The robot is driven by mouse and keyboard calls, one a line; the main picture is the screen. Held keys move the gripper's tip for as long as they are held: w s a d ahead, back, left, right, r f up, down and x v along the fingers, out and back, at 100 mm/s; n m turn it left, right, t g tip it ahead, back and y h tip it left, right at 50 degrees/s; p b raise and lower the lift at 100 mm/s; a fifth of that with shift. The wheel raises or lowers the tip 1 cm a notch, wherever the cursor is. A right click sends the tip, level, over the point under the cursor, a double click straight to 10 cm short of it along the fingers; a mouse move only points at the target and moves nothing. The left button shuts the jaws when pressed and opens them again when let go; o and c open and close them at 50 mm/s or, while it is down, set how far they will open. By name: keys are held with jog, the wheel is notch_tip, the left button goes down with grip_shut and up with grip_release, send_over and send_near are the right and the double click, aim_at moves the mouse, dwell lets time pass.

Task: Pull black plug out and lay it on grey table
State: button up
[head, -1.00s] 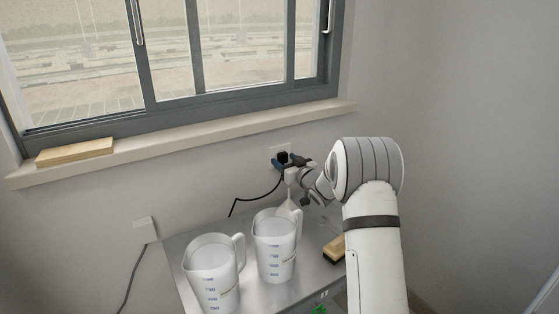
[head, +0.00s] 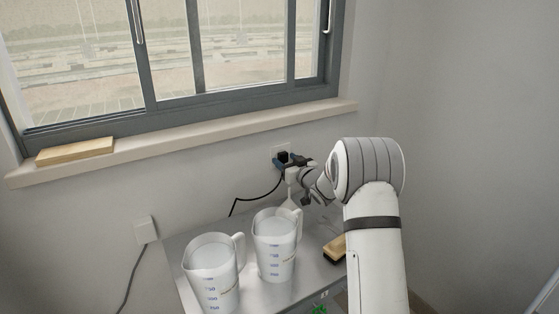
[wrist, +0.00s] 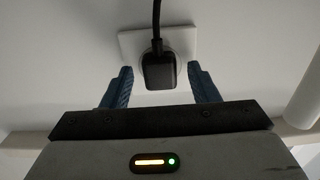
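The black plug (wrist: 158,72) sits in a white wall outlet (wrist: 183,42), and its cord runs from it along the wall. In the head view the plug (head: 283,156) is small, with the outlet behind it above the grey table (head: 261,292). My gripper (wrist: 160,86) is open, with one blue finger on each side of the plug. Gaps show between the fingers and the plug. In the head view my gripper (head: 285,163) is at the outlet, partly hiding it.
Two measuring jugs (head: 212,272) (head: 275,246) stand on the table below the outlet. A wood-backed brush (head: 335,248) lies by my arm. Another outlet (head: 145,230) with a cord is at the left. The window sill (head: 200,131) runs above.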

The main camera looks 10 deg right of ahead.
grip_shut()
jog(key=b+v, duration=0.1)
jog(key=v, duration=0.5)
dwell(1.4)
jog(key=shift+r, duration=0.1)
jog(key=s+d+r+p, duration=0.1)
jog(key=s+r+p, duration=0.2)
jog(key=r, duration=0.3)
jog(key=shift+s+d+r+p, duration=0.25)
jog(key=shift+s+r+p, duration=0.1)
jog(key=shift+r+p, duration=0.05)
dwell(0.4)
jog(key=r+g+p, duration=0.1)
jog(key=p, duration=0.2)
jog(key=shift+p, duration=0.4)
jog(key=g+h+p, duration=0.1)
jog(key=p, duration=0.3)
jog(key=shift+r, duration=0.15)
